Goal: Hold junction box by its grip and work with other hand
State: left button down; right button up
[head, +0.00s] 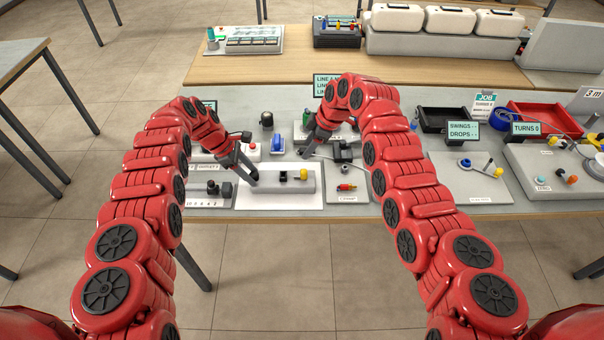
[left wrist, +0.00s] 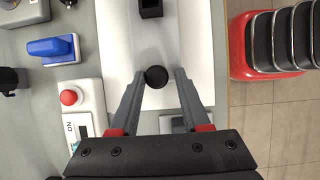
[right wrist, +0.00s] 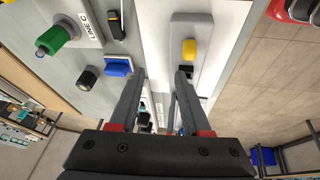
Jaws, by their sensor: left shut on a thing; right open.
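The junction box (head: 265,183) is a long pale grey box on a white mat (head: 246,204) at the table's front. It has a yellow knob (head: 304,174) at its right end and a small black socket (head: 283,176) on top. My left gripper (left wrist: 158,76) is shut on the box's black ball-shaped grip (left wrist: 156,78); the left fingers cover this grip in the head view. My right gripper (right wrist: 159,76) is open and empty, above and behind the box's right part. The yellow knob also shows ahead in the right wrist view (right wrist: 189,50).
A blue block (head: 277,143) and a red button (head: 251,147) stand behind the box. A panel with a red-yellow part (head: 346,187) lies to the right. Black (head: 436,118) and red (head: 545,119) trays sit farther right. Equipment crowds the bench; the floor in front is clear.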

aim_at(303, 172)
jog(key=shift+n+g+h, duration=0.4)
jog(key=shift+n+g, duration=0.3)
jog(key=shift+g, duration=0.2)
jog(key=shift+s+a+f, duration=0.2)
jog(key=shift+s+f, duration=0.4)
jog(key=shift+f, duration=0.35)
jog(key=shift+s+a+f, duration=0.2)
jog(key=shift+s+f, duration=0.45)
jog(key=shift+f, duration=0.25)
jog(key=shift+s+a+f, duration=0.2)
jog(key=shift+s+f, duration=0.4)
jog(key=shift+f, duration=0.35)
grip_shut()
